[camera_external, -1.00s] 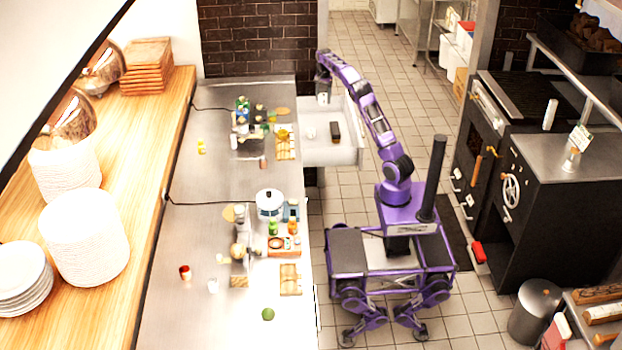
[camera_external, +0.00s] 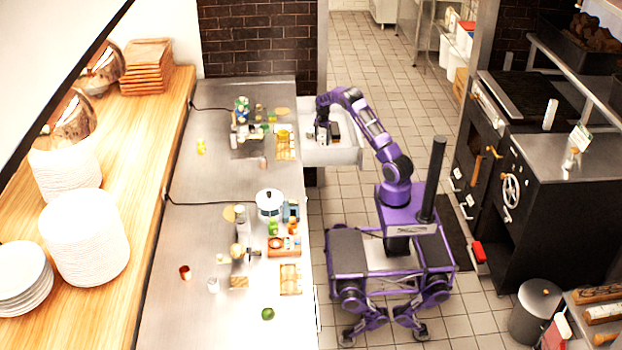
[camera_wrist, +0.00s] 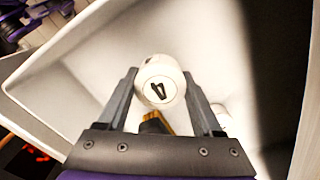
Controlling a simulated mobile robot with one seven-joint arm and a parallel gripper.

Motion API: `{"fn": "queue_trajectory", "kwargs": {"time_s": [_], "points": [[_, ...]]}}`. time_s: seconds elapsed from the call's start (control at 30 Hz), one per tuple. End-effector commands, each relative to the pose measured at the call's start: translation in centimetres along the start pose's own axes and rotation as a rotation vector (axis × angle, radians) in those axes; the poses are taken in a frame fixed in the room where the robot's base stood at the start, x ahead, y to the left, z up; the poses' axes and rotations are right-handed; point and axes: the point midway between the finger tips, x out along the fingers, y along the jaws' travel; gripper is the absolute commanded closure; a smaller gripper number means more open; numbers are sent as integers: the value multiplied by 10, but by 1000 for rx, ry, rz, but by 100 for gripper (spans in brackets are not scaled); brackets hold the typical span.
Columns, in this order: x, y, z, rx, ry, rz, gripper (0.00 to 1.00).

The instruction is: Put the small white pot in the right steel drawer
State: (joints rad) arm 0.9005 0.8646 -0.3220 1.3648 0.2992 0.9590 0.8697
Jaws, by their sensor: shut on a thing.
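The small white pot (camera_wrist: 160,70) is between the two dark fingers of my gripper (camera_wrist: 160,78) in the wrist view. It is round, with a dark mark on the face toward the camera. My gripper is shut on it. In the external view my gripper (camera_external: 322,132) is low inside the open steel drawer (camera_external: 345,157), at the far right end of the counter. The pot is hardly visible there, hidden by the gripper. I cannot tell whether the pot touches the drawer floor.
A dark block-like item (camera_external: 335,130) lies in the drawer beside my gripper. Another whitish item (camera_wrist: 222,115) shows partly behind the right finger. The drawer's pale walls (camera_wrist: 70,70) stand close around the gripper. The steel counter (camera_external: 215,180) holds several small items.

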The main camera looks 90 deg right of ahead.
Motion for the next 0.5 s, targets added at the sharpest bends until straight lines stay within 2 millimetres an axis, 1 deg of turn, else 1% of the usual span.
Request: {"fn": "queue_trajectory", "kwargs": {"time_s": [0.03, 0.1, 0.27, 0.43, 0.5], "points": [[13, 1, 0, 1, -2, 3, 97], [24, 1, 0, 1, -1, 2, 97], [38, 1, -1, 1, 0, 1, 97], [63, 1, 0, 1, -1, 2, 97], [66, 0, 0, 0, 0, 0, 97]]}}
